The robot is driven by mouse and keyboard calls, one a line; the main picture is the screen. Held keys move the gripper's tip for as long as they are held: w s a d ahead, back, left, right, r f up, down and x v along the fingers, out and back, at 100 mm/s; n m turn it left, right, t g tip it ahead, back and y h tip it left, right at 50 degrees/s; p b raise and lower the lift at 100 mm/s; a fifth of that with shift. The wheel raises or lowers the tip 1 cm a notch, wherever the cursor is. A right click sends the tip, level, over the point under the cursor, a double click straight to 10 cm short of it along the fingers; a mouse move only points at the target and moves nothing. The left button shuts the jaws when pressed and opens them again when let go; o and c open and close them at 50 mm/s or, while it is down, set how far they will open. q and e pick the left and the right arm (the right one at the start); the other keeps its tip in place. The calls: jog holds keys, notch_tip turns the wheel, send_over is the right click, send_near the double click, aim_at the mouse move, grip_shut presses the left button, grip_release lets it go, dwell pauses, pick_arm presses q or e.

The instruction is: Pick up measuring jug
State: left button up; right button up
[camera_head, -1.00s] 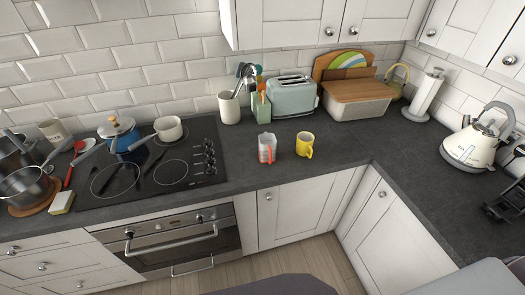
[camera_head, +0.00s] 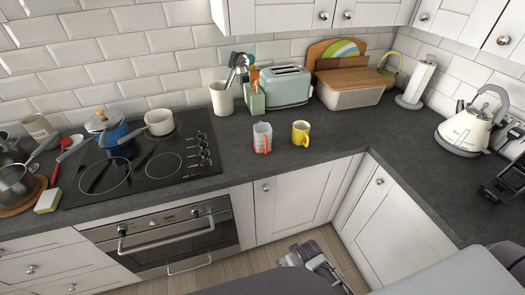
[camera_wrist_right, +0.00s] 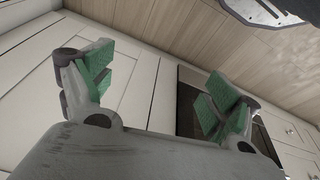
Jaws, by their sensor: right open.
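The measuring jug (camera_head: 262,138) is a small clear cup with red marks and a red handle. It stands upright on the slate worktop (camera_head: 330,145), left of a yellow mug (camera_head: 301,133), with a gap between them. My right gripper (camera_head: 312,256) shows at the bottom edge of the head view, below the worktop and in front of the cabinet doors, well apart from the jug. In the right wrist view the right gripper (camera_wrist_right: 160,90) is open, with green pads spread apart and nothing between them. My left gripper is not in view.
A black hob (camera_head: 140,168) with a blue pot (camera_head: 108,130) and a white saucepan (camera_head: 159,122) lies to the left. Behind the jug stand a utensil pot (camera_head: 222,99) and toaster (camera_head: 285,86). A kettle (camera_head: 468,128) stands at the right. The worktop before the jug is clear.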

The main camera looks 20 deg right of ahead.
jog(key=w+a+r+m+t+b, duration=0.1)
jog(key=w+r+t, duration=0.6)
jog(key=w+r, duration=0.6)
jog(key=w+r+m+t+h+b, duration=0.1)
jog(key=w+r+t+b, duration=0.1)
jog(key=w+r+t, duration=0.6)
jog(key=shift+w+a+r+m, duration=0.4)
jog(key=shift+w+r, duration=2.55)
jog(key=shift+r, duration=3.05)
jog(key=shift+w, duration=0.15)
